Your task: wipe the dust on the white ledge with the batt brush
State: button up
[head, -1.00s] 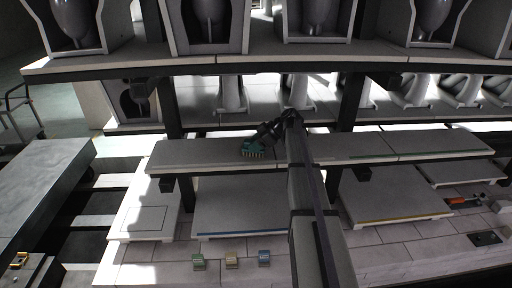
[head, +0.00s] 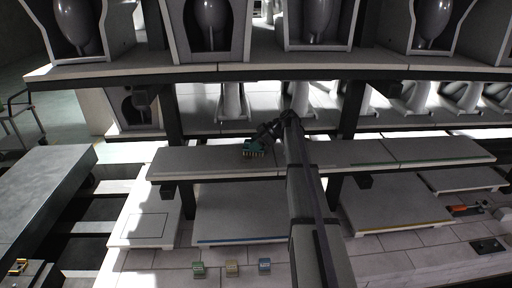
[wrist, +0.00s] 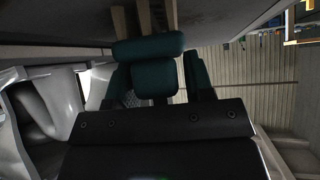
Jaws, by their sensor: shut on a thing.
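My gripper (head: 264,136) is shut on the batt brush (head: 253,146), a teal brush with pale bristles pointing down. The brush is over the left part of a long pale ledge (head: 205,160), near the middle of its depth. I cannot tell whether the bristles touch it. I cannot make out dust on the ledge, and I cannot tell for sure that this is the white one.
A shelf (head: 300,70) with grey vessels in box-like moulds hangs above. Dark posts (head: 350,115) stand behind the ledge. Below are a blue-edged slab (head: 240,215), a yellow-edged slab (head: 390,205) and small coloured blocks (head: 231,267). An orange-handled tool (head: 466,209) lies at right.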

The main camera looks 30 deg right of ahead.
jog(key=shift+w+d, duration=0.1)
jog(key=shift+w, duration=0.2)
jog(key=shift+w+d, duration=0.25)
jog(key=shift+w, duration=0.4)
jog(key=shift+w+d, duration=0.3)
jog(key=shift+w, duration=0.35)
jog(key=shift+w+d, duration=0.25)
jog(key=shift+w, duration=0.4)
jog(key=shift+s, duration=0.15)
jog(key=shift+s+a, duration=0.3)
jog(key=shift+s, duration=0.35)
jog(key=shift+s+a, duration=0.25)
jog(key=shift+s, duration=0.4)
jog(key=shift+s+a, duration=0.3)
jog(key=shift+s, duration=0.35)
jog(key=shift+s+a, duration=0.25)
jog(key=shift+s, duration=0.4)
jog(key=shift+s+a, duration=0.3)
jog(key=shift+s, duration=0.4)
jog(key=shift+s+a, duration=0.25)
jog(key=shift+s, duration=0.4)
jog(key=shift+s, duration=0.1)
